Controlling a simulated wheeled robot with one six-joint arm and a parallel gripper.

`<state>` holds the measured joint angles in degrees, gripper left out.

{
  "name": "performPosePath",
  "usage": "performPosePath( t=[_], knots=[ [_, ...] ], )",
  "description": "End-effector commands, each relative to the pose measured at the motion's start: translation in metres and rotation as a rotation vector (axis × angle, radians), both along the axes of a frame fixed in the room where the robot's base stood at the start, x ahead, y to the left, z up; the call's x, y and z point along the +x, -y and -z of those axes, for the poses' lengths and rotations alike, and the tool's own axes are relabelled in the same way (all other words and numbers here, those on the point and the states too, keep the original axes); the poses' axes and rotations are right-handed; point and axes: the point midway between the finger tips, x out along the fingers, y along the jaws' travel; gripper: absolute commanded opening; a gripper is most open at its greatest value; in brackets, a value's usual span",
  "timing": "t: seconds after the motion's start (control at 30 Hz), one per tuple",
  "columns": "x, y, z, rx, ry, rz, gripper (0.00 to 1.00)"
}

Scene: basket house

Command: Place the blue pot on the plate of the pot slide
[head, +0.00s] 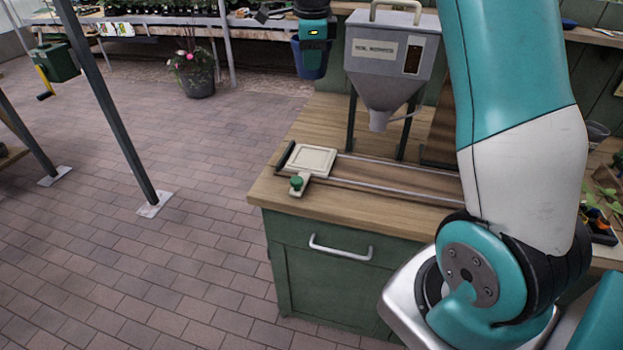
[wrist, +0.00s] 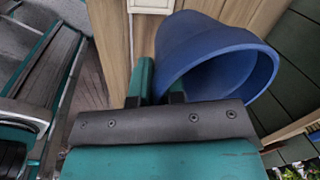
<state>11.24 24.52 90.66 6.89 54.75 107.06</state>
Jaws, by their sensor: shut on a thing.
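The blue pot (head: 311,62) hangs from my gripper (head: 312,32) at the top of the head view, left of the hopper and above the bench's far left side. In the wrist view the blue pot (wrist: 225,58) shows its open mouth, and my gripper (wrist: 158,82) is shut on its wall. The pot slide's plate (head: 312,160) is a pale square at the left end of the rails (head: 390,180), with a green knob (head: 296,183) at its front. The plate is bare. A corner of the plate (wrist: 151,5) shows at the top of the wrist view.
A grey hopper (head: 392,62) on dark legs stands on the wooden bench (head: 375,208) behind the rails. A green cabinet front with a handle (head: 340,248) lies below. A flower pot (head: 198,80) stands on the brick floor. Tools and plants (head: 604,212) lie at the right.

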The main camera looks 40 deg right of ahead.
Motion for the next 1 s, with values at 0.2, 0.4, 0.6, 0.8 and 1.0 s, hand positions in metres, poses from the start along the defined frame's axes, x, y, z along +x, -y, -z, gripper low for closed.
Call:
performPosePath(
  t=[0.2, 0.4, 0.6, 0.8, 1.0],
  knots=[
    [0.0, 0.0, 0.042, 0.0, 0.002, 0.0, 0.0],
    [0.0, 0.0, 0.064, 0.0, -0.004, 0.0, 0.0],
    [-0.001, 0.0, 0.117, 0.002, -0.006, -0.001, 0.0],
    [-0.001, 0.0, 0.17, 0.001, -0.005, 0.0, 0.0],
    [0.0, 0.0, 0.197, 0.0, 0.0, 0.001, 0.0]
  ],
)
